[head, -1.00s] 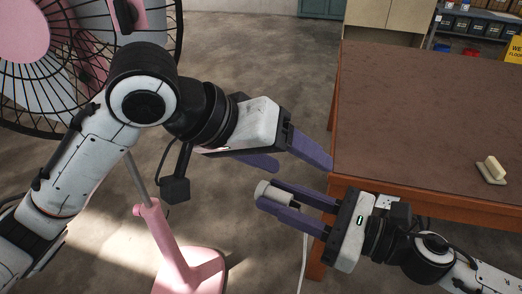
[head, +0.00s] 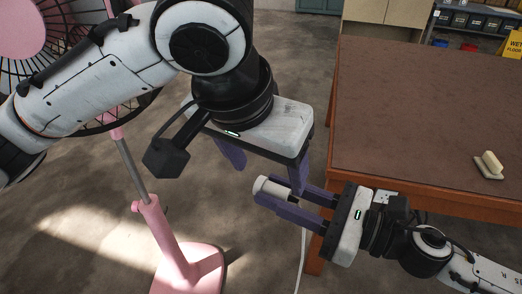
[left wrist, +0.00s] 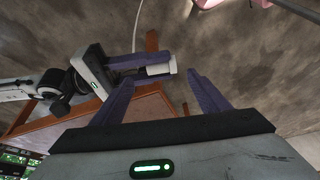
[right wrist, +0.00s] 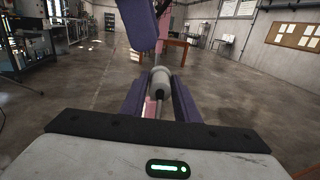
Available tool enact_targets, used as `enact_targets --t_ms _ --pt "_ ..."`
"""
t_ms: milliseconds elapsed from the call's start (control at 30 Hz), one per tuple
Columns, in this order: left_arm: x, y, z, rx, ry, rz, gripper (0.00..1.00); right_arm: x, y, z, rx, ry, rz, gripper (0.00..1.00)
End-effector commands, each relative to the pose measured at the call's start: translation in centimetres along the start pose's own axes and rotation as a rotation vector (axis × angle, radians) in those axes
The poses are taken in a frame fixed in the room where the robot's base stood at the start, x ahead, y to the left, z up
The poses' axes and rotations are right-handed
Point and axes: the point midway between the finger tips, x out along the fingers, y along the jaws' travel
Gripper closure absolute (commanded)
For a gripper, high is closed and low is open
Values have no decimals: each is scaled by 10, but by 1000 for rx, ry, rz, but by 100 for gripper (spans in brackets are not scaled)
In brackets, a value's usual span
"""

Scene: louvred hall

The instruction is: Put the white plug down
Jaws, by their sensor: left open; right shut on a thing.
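The white plug (head: 270,188) is between the purple fingers of my right gripper (head: 264,191), which is shut on it beside the table's near left corner. The plug points left, and a white cord (head: 304,252) hangs below the gripper. My left gripper (head: 270,180) is open, fingers pointing down, just above and around the plug's end. In the left wrist view the plug (left wrist: 158,70) shows between the open fingertips; I cannot tell whether they touch it. In the right wrist view the plug (right wrist: 160,82) sits between the right fingers, with a left finger above it.
The brown table (head: 430,110) is mostly bare. A small cream object (head: 489,166) lies on its right part. A white socket plate (head: 383,197) shows near its front edge, partly hidden by my right wrist. A pink fan stand (head: 180,255) is on the floor at left.

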Motion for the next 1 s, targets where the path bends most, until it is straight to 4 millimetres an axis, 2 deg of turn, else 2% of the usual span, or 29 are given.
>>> enact_targets --t_ms 100,333,500,767,867,1000 --pt "24 0 0 -1 -3 1 31 0 0 0 0 -1 0 100" --pt "55 0 0 -2 0 0 31 0 0 0 0 -1 0 100" --pt "65 0 -1 -1 1 2 31 0 0 0 0 0 0 100" --pt "66 0 -1 -1 2 1 31 0 0 0 0 0 0 100" --pt "66 0 -1 -1 2 1 45 0 0 0 0 0 0 100" --pt "66 0 -1 0 2 3 68 0 0 0 0 0 0 100"
